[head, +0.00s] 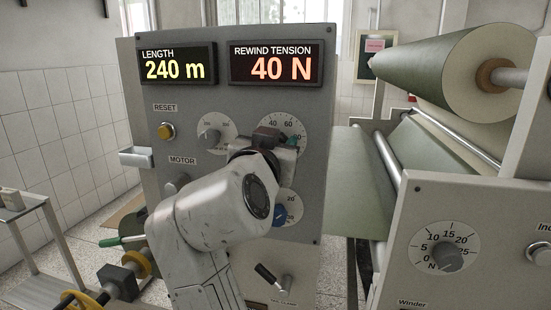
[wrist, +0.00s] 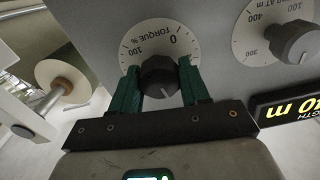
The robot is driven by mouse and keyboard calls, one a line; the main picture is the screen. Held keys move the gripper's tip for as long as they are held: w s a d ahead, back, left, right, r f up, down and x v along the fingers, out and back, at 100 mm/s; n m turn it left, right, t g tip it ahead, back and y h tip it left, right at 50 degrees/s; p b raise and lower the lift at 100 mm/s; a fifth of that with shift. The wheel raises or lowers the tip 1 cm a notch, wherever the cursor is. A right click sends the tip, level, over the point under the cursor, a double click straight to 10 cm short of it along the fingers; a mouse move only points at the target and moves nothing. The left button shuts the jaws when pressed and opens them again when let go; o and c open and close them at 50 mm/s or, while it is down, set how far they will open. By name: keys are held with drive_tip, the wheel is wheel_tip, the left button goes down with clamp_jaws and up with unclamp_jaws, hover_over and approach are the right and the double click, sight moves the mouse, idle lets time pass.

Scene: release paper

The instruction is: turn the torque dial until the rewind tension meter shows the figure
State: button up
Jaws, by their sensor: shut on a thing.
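The rewind tension meter (head: 275,64) shows 40 N in orange figures at the top right of the grey panel. The torque dial has a white scale plate (head: 283,121), partly hidden behind my gripper (head: 278,138) in the head view. In the wrist view, its black knob (wrist: 160,78) sits between the two green fingers of my gripper (wrist: 159,85), which is shut on it. The scale plate (wrist: 158,40) reads "TORQUE %" upside down there. I cannot tell the knob's exact setting.
The length meter (head: 177,65) shows 240 m. A second dial (head: 210,136) is left of the torque dial, and a blue knob (head: 279,215) lies below it. A paper roll (head: 440,65) and a winder panel with a newton dial (head: 447,247) stand at right.

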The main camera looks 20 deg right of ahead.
drive_tip(key=shift+f+m+b, duration=0.15)
drive_tip(key=shift+m+b, duration=0.95)
drive_tip(key=shift+b, duration=0.05)
drive_tip(key=shift+r, duration=0.2)
drive_tip(key=o, duration=1)
drive_tip(key=shift+o, duration=0.2)
drive_tip(key=b+v, duration=0.2)
drive_tip(key=v, duration=0.8)
drive_tip(key=shift+s+a, duration=0.2)
drive_tip(key=shift+s, duration=0.1)
